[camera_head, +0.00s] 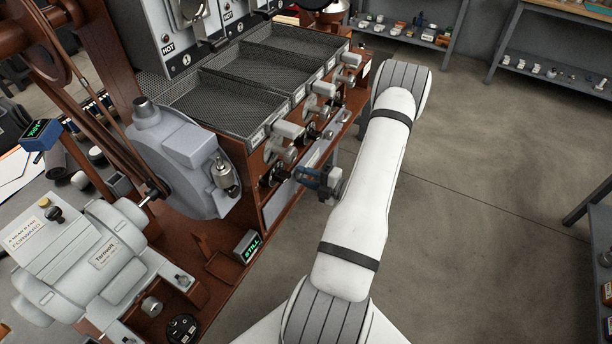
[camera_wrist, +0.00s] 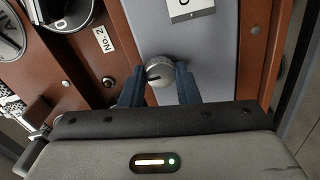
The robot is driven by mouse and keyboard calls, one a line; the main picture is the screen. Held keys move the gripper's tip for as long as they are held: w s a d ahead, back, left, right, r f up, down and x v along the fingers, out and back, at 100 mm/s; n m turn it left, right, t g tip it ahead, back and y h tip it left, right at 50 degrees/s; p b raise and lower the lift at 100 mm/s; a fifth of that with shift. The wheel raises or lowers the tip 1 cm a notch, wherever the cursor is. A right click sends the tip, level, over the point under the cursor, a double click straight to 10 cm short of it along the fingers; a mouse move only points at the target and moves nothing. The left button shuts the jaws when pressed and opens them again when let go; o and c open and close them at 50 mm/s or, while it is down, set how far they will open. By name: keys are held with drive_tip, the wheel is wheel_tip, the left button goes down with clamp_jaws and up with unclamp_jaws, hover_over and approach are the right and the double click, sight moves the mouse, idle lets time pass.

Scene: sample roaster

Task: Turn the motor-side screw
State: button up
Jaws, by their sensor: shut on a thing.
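A round silver screw head (camera_wrist: 159,71) with a dark slot mark stands out from a grey panel in the wrist view. The two blue fingers of my gripper (camera_wrist: 158,82) are on either side of it, shut on it. In the head view my gripper (camera_head: 312,178) is at the grey panel (camera_head: 283,199) on the machine's front, below the trays; the screw head is hidden there. The grey motor (camera_head: 95,255) is at the lower left of the head view, on the near-left side of this panel.
Several valve-like handles (camera_head: 290,130) jut out just above my gripper, under the mesh trays (camera_head: 230,105). A small display reading STILL (camera_head: 248,247) stands on the brown base. The floor (camera_head: 480,180) to the right is clear.

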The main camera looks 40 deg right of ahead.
drive_tip(key=o, duration=1)
drive_tip(key=b+v, duration=0.1)
drive_tip(key=v, duration=0.6)
drive_tip(key=shift+s+d, duration=0.2)
drive_tip(key=shift+s, duration=0.2)
drive_tip(key=shift+s, duration=0.1)
